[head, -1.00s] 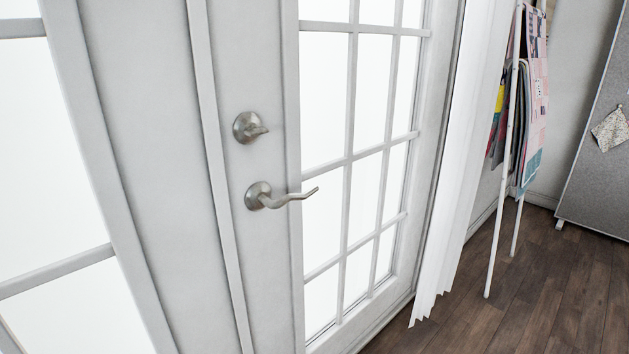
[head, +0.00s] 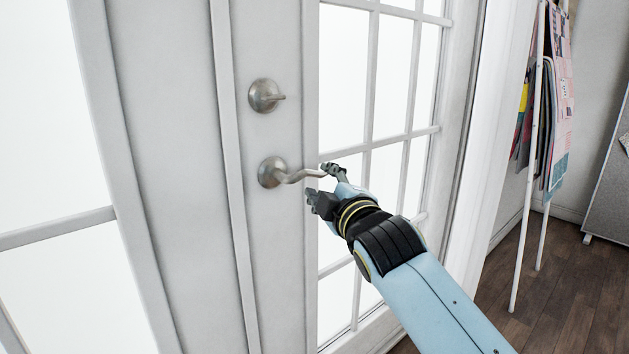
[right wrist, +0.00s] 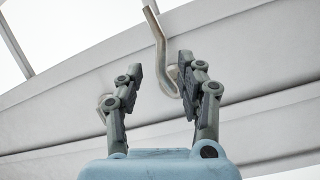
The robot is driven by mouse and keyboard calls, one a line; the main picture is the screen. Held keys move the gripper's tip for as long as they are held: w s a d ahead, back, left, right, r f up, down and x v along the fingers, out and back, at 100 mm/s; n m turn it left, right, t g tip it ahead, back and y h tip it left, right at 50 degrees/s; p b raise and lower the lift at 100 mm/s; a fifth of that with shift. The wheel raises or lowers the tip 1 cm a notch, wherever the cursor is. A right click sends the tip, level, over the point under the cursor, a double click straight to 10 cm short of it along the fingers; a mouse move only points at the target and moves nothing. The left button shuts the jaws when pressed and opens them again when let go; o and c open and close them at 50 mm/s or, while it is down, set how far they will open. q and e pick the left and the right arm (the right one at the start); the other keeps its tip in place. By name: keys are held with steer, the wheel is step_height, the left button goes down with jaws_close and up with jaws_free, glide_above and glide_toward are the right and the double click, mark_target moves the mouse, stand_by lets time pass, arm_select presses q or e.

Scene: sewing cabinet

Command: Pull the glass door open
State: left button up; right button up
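The white glass door (head: 345,15) with its grid of panes fills the middle of the head view and looks shut. Its silver lever handle (head: 297,175) sticks out to the right from a round rosette, below a deadbolt knob (head: 265,96). My right gripper (head: 320,182) is at the free end of the lever, its fingers spread. In the right wrist view the handle (right wrist: 158,45) lies between the two open fingers (right wrist: 160,75), nearer the right one; whether they touch cannot be told. My left gripper is not in view.
A second glass-paned door panel (head: 95,90) is at the left. A white rack (head: 527,190) with fabrics and a grey board (head: 612,190) stand farther right on the wood floor (head: 565,280).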

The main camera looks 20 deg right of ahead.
mark_target(316, 175)
steer(key=w, duration=0.4)
steer(key=w+b, duration=0.1)
steer(key=w, duration=0.1)
steer(key=shift+d, duration=0.3)
jaws_close()
